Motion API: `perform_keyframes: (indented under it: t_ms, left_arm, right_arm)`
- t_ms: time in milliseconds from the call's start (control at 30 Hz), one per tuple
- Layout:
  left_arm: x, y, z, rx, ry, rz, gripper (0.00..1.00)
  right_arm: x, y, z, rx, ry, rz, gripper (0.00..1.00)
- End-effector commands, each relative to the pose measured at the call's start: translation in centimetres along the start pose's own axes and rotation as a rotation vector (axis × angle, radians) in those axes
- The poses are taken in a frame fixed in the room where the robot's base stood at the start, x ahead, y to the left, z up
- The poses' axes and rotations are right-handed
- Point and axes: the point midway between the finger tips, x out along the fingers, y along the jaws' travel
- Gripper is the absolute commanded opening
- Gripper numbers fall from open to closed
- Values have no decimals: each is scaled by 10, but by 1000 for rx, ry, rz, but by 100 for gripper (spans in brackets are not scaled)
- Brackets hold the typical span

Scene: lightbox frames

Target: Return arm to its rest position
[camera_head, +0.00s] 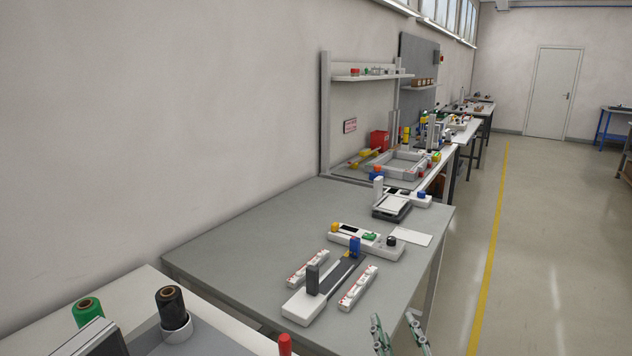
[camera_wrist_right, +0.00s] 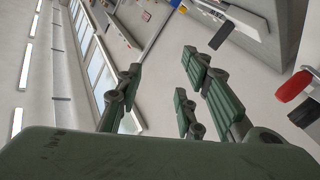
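My right gripper (camera_head: 394,320) shows at the bottom edge of the head view, with green fingers pointing up and standing apart. It is beside the right front of the grey table (camera_head: 240,240) and holds nothing. In the right wrist view the gripper (camera_wrist_right: 160,78) has its green fingers spread with an empty gap between them. My left gripper is in neither view.
A device with white strips and a grey block (camera_head: 312,280) stands on the table, with a white control box (camera_head: 365,241) behind it. Black film (camera_head: 172,304) and green film (camera_head: 88,311) rolls are at lower left. The floor (camera_head: 530,250) at right is clear.

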Motion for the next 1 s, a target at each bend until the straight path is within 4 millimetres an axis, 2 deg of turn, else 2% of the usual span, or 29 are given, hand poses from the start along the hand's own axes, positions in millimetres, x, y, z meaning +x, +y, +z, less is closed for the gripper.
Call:
perform_keyframes:
  t_ms: [33, 100, 200, 300, 400, 500, 700, 800, 1000]
  left_arm:
    - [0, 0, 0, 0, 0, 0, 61]
    - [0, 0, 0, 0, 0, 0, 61]
    - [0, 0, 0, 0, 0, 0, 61]
    - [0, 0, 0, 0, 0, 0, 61]
    - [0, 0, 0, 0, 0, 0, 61]
    - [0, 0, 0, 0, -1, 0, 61]
    - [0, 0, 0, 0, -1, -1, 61]
    - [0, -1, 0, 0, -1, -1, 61]
    - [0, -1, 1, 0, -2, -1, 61]
  right_arm:
    - [-14, -3, 39, 41, -129, -20, 35]
    - [-38, -8, 87, 91, -299, -52, 35]
    - [-81, -19, 145, 150, -528, -109, 35]
    - [-126, -31, 185, 190, -713, -167, 35]
    - [-166, -41, 212, 220, -859, -221, 35]
    - [-204, -50, 230, 241, -985, -274, 35]
    - [-277, -63, 251, 273, -1203, -379, 35]
    - [-262, -77, 278, 268, -1201, -377, 35]
    - [-253, -104, 331, 264, -1222, -385, 35]
